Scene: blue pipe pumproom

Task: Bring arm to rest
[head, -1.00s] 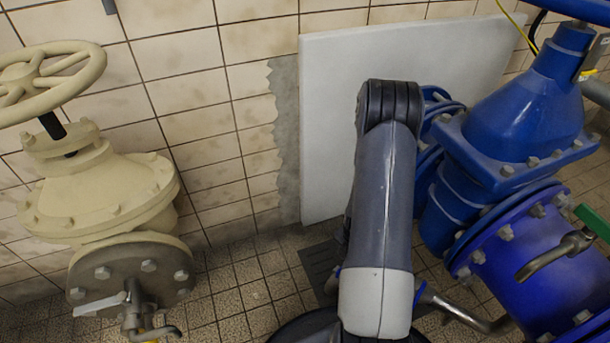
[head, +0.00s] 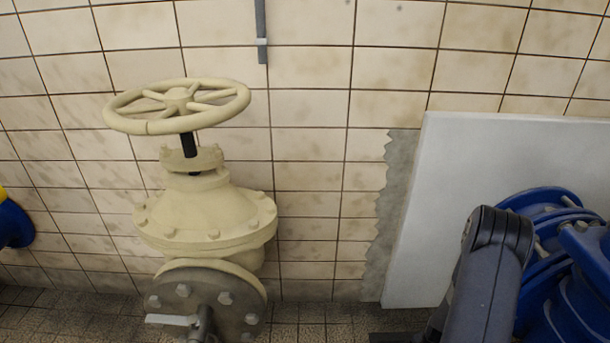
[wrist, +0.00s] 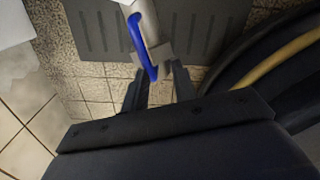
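My gripper (wrist: 160,76) shows in the wrist view, its two dark fingers apart and pointing at the floor. A metal fitting with a blue lever (wrist: 141,42) shows between and beyond the fingertips; I cannot tell whether they touch it. In the head view my arm (head: 486,285) is at the lower right, partly cut off by the frame, in front of a white panel and blue flanged pipework. My gripper is out of the head view.
A cream valve with a handwheel (head: 177,107) stands at left before the tiled wall. The white panel (head: 450,190) leans at right, near blue pipework (head: 575,270). In the wrist view, a dark floor plate (wrist: 95,30) lies on tiles and a yellow line (wrist: 288,55) is at right.

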